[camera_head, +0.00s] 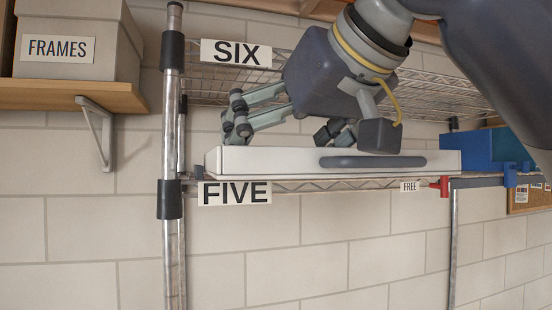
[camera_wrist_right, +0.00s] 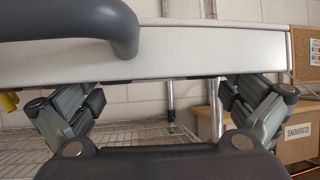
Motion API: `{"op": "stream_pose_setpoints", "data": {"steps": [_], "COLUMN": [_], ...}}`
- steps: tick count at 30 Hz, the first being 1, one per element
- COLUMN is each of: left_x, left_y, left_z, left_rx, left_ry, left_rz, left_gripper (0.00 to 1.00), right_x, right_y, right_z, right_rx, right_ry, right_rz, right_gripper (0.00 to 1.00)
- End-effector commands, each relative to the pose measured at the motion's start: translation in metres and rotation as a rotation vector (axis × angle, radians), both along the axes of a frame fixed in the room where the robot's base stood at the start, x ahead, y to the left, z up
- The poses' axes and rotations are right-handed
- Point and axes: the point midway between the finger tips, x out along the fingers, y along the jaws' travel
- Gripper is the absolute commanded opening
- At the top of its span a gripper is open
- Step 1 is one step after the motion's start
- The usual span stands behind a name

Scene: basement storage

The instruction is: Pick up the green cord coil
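I cannot make out a green cord coil in either view. My right gripper (camera_head: 288,130) is over the shelf marked FIVE, just above or behind a long white case (camera_head: 300,160) with a grey handle. Its fingers are spread wide apart in the head view. In the right wrist view the open right gripper (camera_wrist_right: 162,95) has nothing visible between its fingers, and the white case (camera_wrist_right: 210,50) crosses close in front of them. I cannot tell whether they touch the case. What lies behind the case is hidden. My left gripper is not in view.
A wire shelf marked SIX (camera_head: 235,52) is behind the right gripper. A blue bin (camera_head: 490,150) stands right of the case, near a red piece (camera_head: 443,185) on the shelf edge. A FRAMES box (camera_head: 75,45) sits on a wooden shelf (camera_head: 70,96) at left.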

Motion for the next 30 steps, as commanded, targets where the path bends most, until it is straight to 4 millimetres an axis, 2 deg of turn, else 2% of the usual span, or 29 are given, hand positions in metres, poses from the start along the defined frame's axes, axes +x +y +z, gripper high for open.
{"op": "stream_pose_setpoints", "data": {"steps": [1, 4, 5, 19, 30], "left_x": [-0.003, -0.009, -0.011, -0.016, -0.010], "left_y": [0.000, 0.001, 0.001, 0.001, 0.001], "left_z": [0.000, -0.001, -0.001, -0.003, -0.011], "left_rx": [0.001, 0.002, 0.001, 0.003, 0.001], "left_ry": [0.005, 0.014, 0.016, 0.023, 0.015], "left_rz": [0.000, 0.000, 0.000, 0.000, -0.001], "left_gripper": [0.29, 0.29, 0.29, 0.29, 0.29], "right_x": [0.000, 0.000, 0.000, 0.000, -0.001], "right_y": [0.000, 0.000, 0.000, 0.000, 0.001], "right_z": [0.000, 0.000, 0.000, 0.005, 0.034], "right_rx": [0.000, 0.000, 0.000, 0.001, 0.002], "right_ry": [0.000, 0.000, 0.000, -0.001, -0.001], "right_rz": [0.000, 0.000, 0.000, 0.001, 0.000], "right_gripper": [0.91, 0.68, 0.67, 0.67, 0.67]}}
